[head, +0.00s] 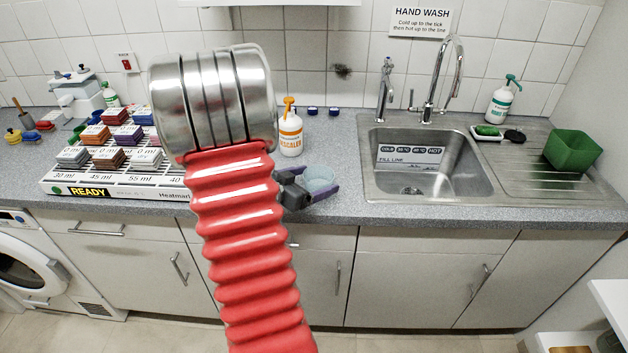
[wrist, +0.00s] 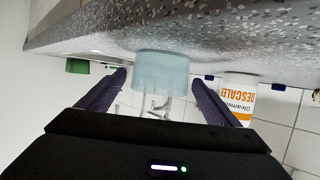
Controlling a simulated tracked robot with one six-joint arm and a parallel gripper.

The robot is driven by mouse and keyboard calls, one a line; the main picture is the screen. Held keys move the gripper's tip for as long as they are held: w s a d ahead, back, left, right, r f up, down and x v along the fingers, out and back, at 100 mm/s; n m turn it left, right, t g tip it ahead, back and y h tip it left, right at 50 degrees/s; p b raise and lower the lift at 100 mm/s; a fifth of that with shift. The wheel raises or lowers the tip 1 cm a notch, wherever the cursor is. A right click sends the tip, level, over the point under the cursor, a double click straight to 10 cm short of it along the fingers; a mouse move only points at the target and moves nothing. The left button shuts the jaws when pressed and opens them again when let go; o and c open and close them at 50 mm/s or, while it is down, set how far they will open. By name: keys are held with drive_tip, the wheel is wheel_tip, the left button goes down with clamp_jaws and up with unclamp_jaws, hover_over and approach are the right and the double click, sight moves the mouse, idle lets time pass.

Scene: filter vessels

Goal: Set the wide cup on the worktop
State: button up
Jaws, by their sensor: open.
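The wide cup (head: 320,179) is pale blue and see-through. It is upright on the grey speckled worktop (head: 345,150), near the front edge and left of the sink. My gripper (head: 309,186) is at the cup, low over the worktop, partly hidden by my arm in the head view. The wrist view is upside down, with the worktop (wrist: 215,40) at the top. There the cup (wrist: 161,72) sits between the two fingers of my gripper (wrist: 160,84). The fingers are open, with a small gap on each side of the cup.
A descaler bottle (head: 290,130) stands behind the cup. Several dark blue caps (head: 312,111) lie near the wall. The sink (head: 430,165) is to the right, with a green tub (head: 573,150) on its drainer. A heating rack (head: 120,190) with coloured blocks is to the left.

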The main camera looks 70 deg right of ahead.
drive_tip(key=shift+r, duration=0.1)
drive_tip(key=shift+w+a+r, duration=0.2)
drive_tip(key=shift+w+a, duration=0.05)
drive_tip(key=shift+a, duration=0.1)
drive_tip(key=v, duration=1.1)
idle(0.6)
